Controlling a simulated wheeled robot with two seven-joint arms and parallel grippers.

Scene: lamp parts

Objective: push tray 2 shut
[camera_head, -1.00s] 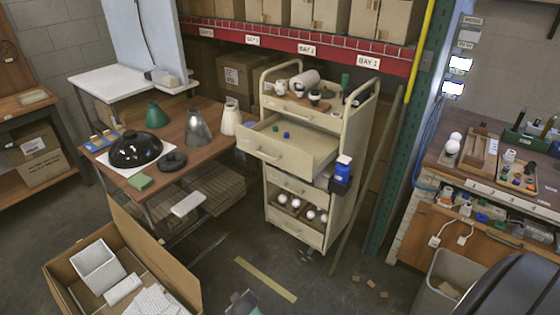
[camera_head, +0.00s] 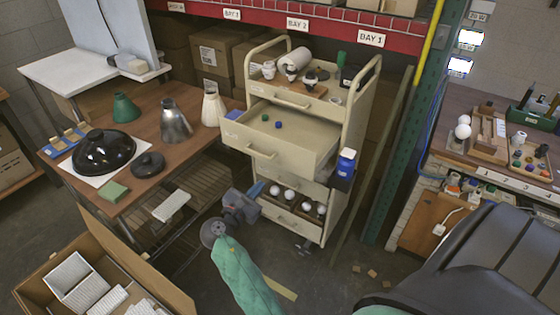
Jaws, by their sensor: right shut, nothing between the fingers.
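A cream wheeled cart (camera_head: 345,130) stands in the middle. One drawer, likely tray 2 (camera_head: 265,150), is pulled far out toward the front left; I cannot read a number on it. Its front has a pull handle. A blue knob and a green knob (camera_head: 278,124) lie inside it. My right gripper (camera_head: 258,189), on a green-sleeved arm, is below and in front of that drawer, near the cart's lower front. It is shut and empty, and apart from the drawer front. Whether it touches the lower drawers cannot be told. My left gripper is not in view.
Lower cart drawers, one with white bulbs (camera_head: 304,202), are beneath. A blue bottle (camera_head: 344,164) hangs on the cart's right side. A table with lamp shades (camera_head: 174,120) is close on the left. An open cardboard box (camera_head: 110,262) stands at front left. A green post (camera_head: 405,140) is right.

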